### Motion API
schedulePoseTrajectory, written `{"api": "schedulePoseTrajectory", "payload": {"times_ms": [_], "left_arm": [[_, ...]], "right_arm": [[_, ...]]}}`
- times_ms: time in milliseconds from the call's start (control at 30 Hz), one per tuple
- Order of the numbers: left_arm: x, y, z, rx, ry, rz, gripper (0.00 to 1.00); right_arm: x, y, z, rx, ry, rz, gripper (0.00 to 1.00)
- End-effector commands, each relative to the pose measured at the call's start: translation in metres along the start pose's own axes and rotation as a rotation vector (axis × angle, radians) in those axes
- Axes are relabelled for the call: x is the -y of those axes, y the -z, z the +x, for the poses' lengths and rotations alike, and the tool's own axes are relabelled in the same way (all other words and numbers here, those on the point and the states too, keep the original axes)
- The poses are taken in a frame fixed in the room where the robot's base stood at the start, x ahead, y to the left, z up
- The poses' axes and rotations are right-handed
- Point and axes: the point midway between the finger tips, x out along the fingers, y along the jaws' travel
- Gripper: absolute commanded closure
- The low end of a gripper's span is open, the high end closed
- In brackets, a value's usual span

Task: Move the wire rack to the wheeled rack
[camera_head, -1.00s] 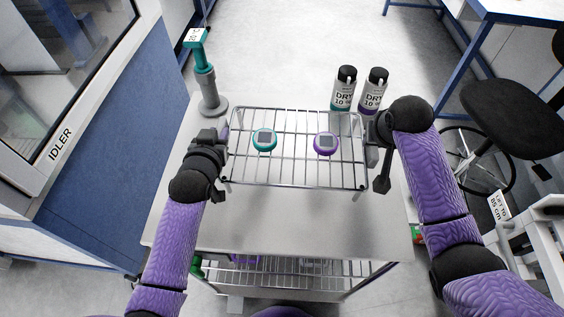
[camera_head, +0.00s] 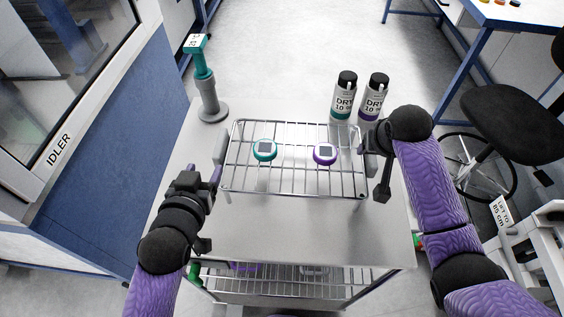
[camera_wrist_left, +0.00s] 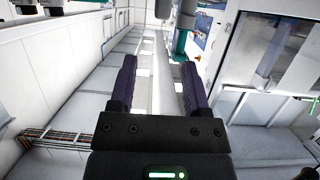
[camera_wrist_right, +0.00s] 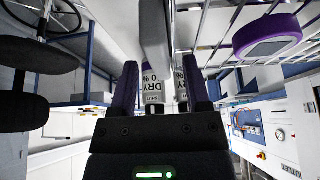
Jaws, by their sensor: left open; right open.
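The wire rack (camera_head: 293,190) stands level on short legs on a steel-topped table (camera_head: 310,228). It has grey upright grips at its left (camera_head: 220,147) and right ends. A teal round timer (camera_head: 265,150) and a purple one (camera_head: 325,154) sit on its wires. My left gripper (camera_head: 214,176) is open, off the rack's left front. In the left wrist view, a pale bar shows beyond its jaws (camera_wrist_left: 158,70). My right gripper (camera_head: 372,142) is open at the rack's right grip; the right wrist view shows a pale bar between its jaws (camera_wrist_right: 160,68). I cannot tell which thing is the wheeled rack.
Two labelled bottles (camera_head: 344,97) (camera_head: 374,98) stand behind the rack's right end. A teal and grey stand (camera_head: 211,90) is at the back left. A lower wire shelf (camera_head: 285,283) sits under the tabletop. A black chair (camera_head: 510,120) is right; a blue-panelled machine (camera_head: 90,170) is left.

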Motion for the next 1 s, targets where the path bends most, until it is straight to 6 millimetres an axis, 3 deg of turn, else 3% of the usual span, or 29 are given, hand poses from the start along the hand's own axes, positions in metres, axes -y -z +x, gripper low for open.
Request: {"api": "schedulePoseTrajectory", "payload": {"times_ms": [200,500,600,733,1000], "left_arm": [[0.000,0.001,-0.018,-0.001,0.000,0.000,0.39],[0.000,0.001,-0.017,-0.001,0.000,0.000,0.39],[0.000,0.001,-0.017,-0.001,0.000,0.000,0.39],[0.000,0.001,-0.017,-0.001,0.000,0.000,0.39],[0.000,0.001,-0.017,-0.001,0.000,-0.001,0.39]], "right_arm": [[0.000,0.001,-0.010,-0.003,0.001,0.000,0.39],[0.000,0.001,-0.091,-0.005,0.001,-0.002,0.39],[0.000,0.001,-0.109,-0.004,0.001,0.001,0.39],[0.000,0.000,-0.119,-0.001,0.000,-0.001,0.39],[0.000,0.000,-0.120,0.001,0.000,0.000,0.39]]}}
